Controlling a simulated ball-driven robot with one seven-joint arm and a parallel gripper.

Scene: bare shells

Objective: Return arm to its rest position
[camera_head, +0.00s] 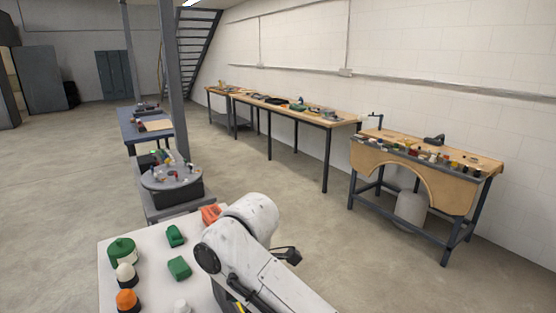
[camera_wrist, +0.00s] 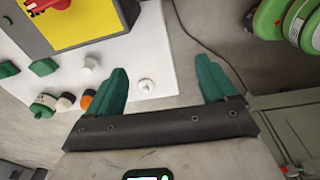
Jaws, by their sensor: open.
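My white arm reaches up from the lower right in the head view, over the right side of a white table (camera_head: 145,250). My gripper (camera_wrist: 165,85) shows in the wrist view with its two green fingers wide apart. Nothing is between the fingers. The fingers hang above the edge of the white table and the grey floor. A small white knob-like piece (camera_wrist: 146,86) lies on the table beyond the left finger. In the head view the gripper's fingers cannot be made out.
The table carries a green round piece (camera_head: 121,251), a white-topped one (camera_head: 126,273), an orange-topped one (camera_head: 127,300) and green blocks (camera_head: 179,268). A round grey turntable (camera_head: 172,177) stands behind. Workbenches (camera_head: 425,160) line the right wall. Open floor (camera_head: 290,205) lies between.

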